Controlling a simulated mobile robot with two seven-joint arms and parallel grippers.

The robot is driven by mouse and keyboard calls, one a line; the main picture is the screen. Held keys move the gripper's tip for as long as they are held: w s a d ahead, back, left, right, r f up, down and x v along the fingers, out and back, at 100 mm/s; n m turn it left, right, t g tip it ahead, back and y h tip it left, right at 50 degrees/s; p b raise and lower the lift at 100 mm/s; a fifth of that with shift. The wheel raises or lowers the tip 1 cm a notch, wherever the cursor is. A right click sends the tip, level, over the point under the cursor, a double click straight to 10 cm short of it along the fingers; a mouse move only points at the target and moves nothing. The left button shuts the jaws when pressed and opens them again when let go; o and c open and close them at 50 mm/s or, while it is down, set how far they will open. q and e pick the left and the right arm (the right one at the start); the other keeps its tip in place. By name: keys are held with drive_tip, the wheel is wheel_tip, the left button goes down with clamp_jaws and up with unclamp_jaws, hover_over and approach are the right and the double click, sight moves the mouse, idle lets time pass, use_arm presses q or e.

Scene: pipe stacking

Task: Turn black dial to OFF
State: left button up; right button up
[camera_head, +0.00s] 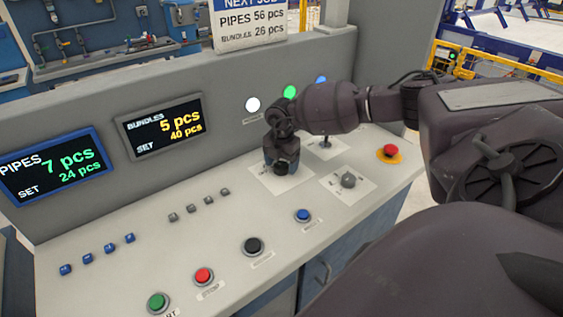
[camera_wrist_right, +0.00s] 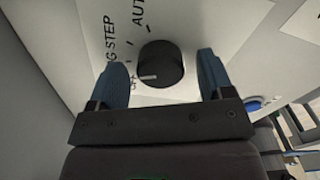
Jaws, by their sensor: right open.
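The black dial (camera_wrist_right: 165,62) sits on a white label plate and is a round knob with a white pointer line. The pointer faces left toward a small label partly hidden by a finger; the readable lettering further round is "G-STEP" and "AUT", both cut off. My left gripper is not in view.
A grey selector knob (camera_head: 348,180), a small lever (camera_head: 326,142) and a red emergency button (camera_head: 390,151) are close to the right. A blue button (camera_head: 303,215), black button (camera_head: 253,246) and red button (camera_head: 204,276) lie nearer the front. Two displays (camera_head: 160,126) stand behind left.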

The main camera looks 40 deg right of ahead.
drive_tip(key=shift+c, duration=0.2)
drive_tip(key=c, duration=0.7)
drive_tip(key=shift+c, duration=0.9)
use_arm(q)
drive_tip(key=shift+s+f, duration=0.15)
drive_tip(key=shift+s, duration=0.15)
use_arm(e)
drive_tip(key=shift+n, duration=1.3)
drive_tip(key=n, duration=0.3)
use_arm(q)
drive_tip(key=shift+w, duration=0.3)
use_arm(e)
drive_tip(key=shift+n, duration=1.1)
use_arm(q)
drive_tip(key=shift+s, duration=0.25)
